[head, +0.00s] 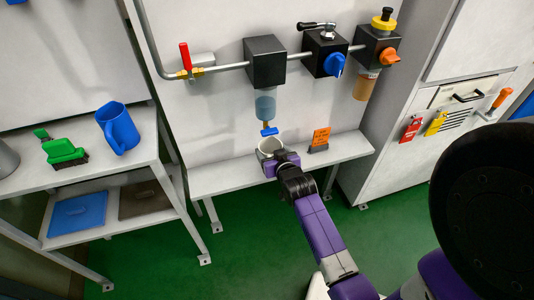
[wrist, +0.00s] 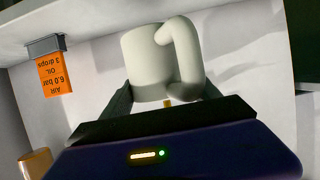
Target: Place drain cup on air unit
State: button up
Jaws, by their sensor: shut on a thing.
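The drain cup (head: 266,147) is a whitish mug; in the wrist view the cup (wrist: 145,62) shows its handle towards me. My gripper (head: 275,161) is shut on it, with one finger on each side in the wrist view (wrist: 165,96). The air unit is a row of black blocks (head: 265,60) on a grey pipe. A blue clear bowl (head: 265,108) with a blue drain tap (head: 269,132) hangs from its left block. The cup is just below this tap, over the narrow shelf (head: 222,182). I cannot tell whether it touches the shelf.
An orange sign (head: 320,138) stands on the shelf right of the cup; the wrist view shows it too (wrist: 55,76). An amber bowl (head: 365,86) hangs at right. A side bench (head: 92,165) at left holds a blue jug (head: 118,128) and a green brush (head: 62,149).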

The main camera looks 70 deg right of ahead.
aim_at(267, 145)
jog(key=w+d, duration=0.2)
jog(key=d, duration=0.1)
jog(key=shift+w+d+r, duration=0.1)
jog(key=shift+w, duration=0.25)
jog(key=shift+w+d+f, duration=0.1)
jog(key=shift+d+f, duration=0.05)
jog(key=shift+f, duration=0.4)
jog(key=shift+w+d+f, duration=0.1)
jog(key=shift+f, duration=0.45)
notch_tip(267, 145, down, 4)
jog(key=shift+f, duration=0.25)
jog(key=shift+w+d+f, duration=0.1)
jog(key=shift+d, duration=0.1)
jog(key=shift+f, duration=0.15)
jog(key=shift+f+b, duration=0.2)
jog(key=shift+b, duration=0.2)
jog(key=o, duration=1.4)
jog(key=shift+r, duration=0.1)
